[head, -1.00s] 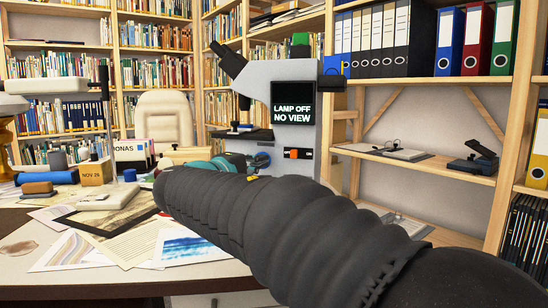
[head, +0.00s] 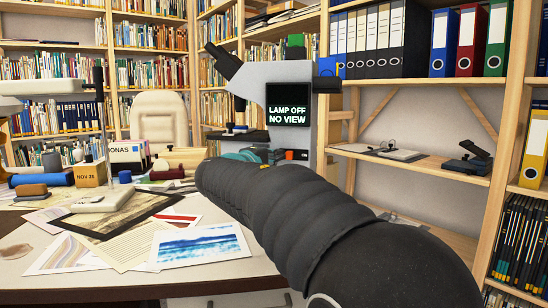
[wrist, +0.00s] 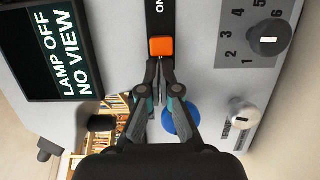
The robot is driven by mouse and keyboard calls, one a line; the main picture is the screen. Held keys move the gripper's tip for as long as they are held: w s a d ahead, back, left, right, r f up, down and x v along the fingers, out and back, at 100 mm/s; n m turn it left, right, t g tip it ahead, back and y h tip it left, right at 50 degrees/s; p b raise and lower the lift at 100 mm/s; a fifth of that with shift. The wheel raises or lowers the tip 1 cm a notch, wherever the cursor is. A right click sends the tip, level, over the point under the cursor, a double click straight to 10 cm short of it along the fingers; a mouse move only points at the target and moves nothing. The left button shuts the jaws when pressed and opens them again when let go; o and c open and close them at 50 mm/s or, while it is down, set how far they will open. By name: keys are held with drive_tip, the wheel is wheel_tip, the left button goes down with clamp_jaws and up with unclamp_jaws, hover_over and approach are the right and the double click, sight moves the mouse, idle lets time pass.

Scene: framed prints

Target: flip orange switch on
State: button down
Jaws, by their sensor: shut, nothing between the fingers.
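The orange switch (wrist: 160,47) is a small square knob on a black plate on the grey microscope body. The plate reads "ON" at its top end in the wrist view. My gripper (wrist: 158,64) is shut and empty, its fingertips just below the orange switch in that view; I cannot tell whether they touch it. The fingers cover the plate's lower part. In the head view the orange switch (head: 289,155) is partly visible at the microscope's front, and my arm hides most of my gripper. The microscope screen (head: 288,105) reads "LAMP OFF NO VIEW"; it also shows in the wrist view (wrist: 60,50).
In the wrist view a blue knob (wrist: 181,117) is beside my right finger. A dark dial (wrist: 268,39) with numbers and a pale knob (wrist: 243,116) are further right. In the head view papers (head: 200,245) cover the desk front; shelves stand behind.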

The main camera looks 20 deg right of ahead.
drive_tip(key=shift+s+d+f+b, duration=0.15)
drive_tip(key=shift+s+d+b, duration=0.4)
drive_tip(key=shift+b, duration=0.25)
drive_tip(key=shift+s+d, duration=0.1)
drive_tip(key=shift+d, duration=0.2)
drive_tip(key=shift+s, duration=0.1)
drive_tip(key=shift+s+a+b, duration=0.15)
drive_tip(key=shift+a+b, duration=0.05)
drive_tip(key=shift+b, duration=0.15)
drive_tip(key=b+v, duration=0.2)
drive_tip(key=v, duration=0.7)
drive_tip(key=shift+a, duration=0.3)
